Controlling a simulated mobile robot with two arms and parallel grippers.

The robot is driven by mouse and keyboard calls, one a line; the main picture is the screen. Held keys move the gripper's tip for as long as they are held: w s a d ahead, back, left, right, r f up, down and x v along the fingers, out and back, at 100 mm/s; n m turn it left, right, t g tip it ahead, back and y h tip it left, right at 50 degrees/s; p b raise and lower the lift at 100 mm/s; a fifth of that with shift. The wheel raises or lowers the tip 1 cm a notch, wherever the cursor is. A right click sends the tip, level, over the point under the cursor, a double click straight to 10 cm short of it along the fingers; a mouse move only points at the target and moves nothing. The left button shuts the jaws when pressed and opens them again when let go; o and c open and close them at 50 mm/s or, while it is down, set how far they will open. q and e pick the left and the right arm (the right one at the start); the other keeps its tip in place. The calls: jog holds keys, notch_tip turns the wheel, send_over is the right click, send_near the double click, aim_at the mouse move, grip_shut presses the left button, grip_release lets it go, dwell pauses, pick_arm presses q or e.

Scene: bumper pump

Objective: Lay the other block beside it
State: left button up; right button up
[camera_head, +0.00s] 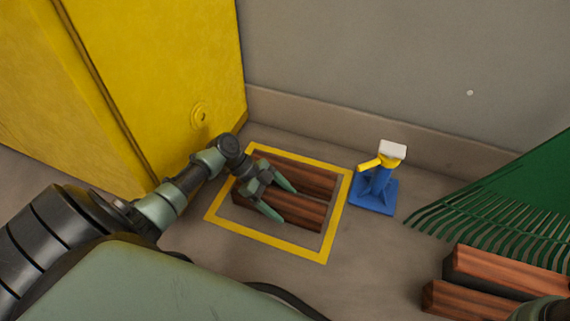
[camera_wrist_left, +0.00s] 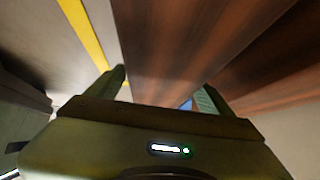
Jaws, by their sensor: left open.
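Two reddish-brown wooden blocks lie side by side inside a yellow square outline (camera_head: 217,215) on the floor: a far block (camera_head: 310,175) and a near block (camera_head: 300,214). My left gripper (camera_head: 289,206) is open at the near block, its fingers spread over and beside it. In the left wrist view one block (camera_wrist_left: 180,45) fills the space in front of the open fingers, with another block (camera_wrist_left: 275,75) to its right. Contact cannot be told. A green-grey part of my right arm (camera_head: 540,311) shows at the lower right edge; its jaws cannot be made out.
A blue stand with a yellow and white top (camera_head: 375,188) is just right of the outline. More wooden blocks (camera_head: 510,270) lie at lower right, beside a green rake-like head (camera_head: 510,200). A yellow cabinet (camera_head: 170,80) stands at left; a grey wall (camera_head: 400,60) closes the back.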

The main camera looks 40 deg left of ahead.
aim_at(278, 198)
pick_arm(q)
jog(key=p+v, duration=0.3)
jog(key=v, duration=0.3)
jog(key=shift+r, duration=0.15)
